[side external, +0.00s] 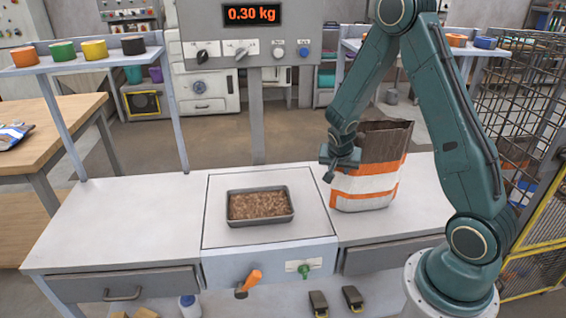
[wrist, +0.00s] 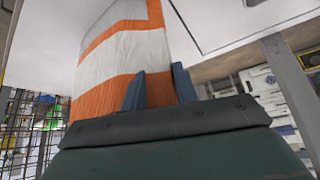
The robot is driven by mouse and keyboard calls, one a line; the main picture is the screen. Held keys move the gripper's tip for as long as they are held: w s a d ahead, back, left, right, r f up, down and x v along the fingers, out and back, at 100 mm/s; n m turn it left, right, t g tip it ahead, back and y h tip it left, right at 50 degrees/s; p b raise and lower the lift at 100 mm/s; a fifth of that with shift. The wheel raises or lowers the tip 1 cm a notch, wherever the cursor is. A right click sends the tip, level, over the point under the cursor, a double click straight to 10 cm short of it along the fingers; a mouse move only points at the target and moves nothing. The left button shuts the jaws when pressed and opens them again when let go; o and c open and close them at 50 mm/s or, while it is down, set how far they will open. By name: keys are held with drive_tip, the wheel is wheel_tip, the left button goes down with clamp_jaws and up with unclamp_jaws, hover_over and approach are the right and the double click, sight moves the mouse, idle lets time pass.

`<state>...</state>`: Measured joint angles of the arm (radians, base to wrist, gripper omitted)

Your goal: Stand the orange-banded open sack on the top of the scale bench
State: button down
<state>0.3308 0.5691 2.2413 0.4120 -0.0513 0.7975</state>
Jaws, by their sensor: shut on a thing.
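The orange-banded sack (side external: 370,184) is upright at the right part of the scale bench top (side external: 120,215), with a brown open mouth and orange and white bands. Its base looks to be at the bench surface; I cannot tell whether it fully rests there. The sack's inside and far side are hidden.
A metal tray (side external: 232,221) of brown pellets sits on the scale plate left of the sack. The display (side external: 252,14) reads 0.30 kg. Coloured rolls stand on the raised left shelf (side external: 84,62). The bench's left part is clear. A wire cage (side external: 525,110) stands at right.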

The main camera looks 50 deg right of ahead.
drive_tip(key=shift+f, duration=0.4)
drive_tip(key=c, duration=1)
unclamp_jaws()
drive_tip(key=shift+r, duration=0.1)
drive_tip(key=v, duration=1.3)
drive_tip(key=shift+a+r, duration=0.15)
drive_tip(key=shift+r, duration=0.05)
drive_tip(key=shift+s+r, duration=0.1)
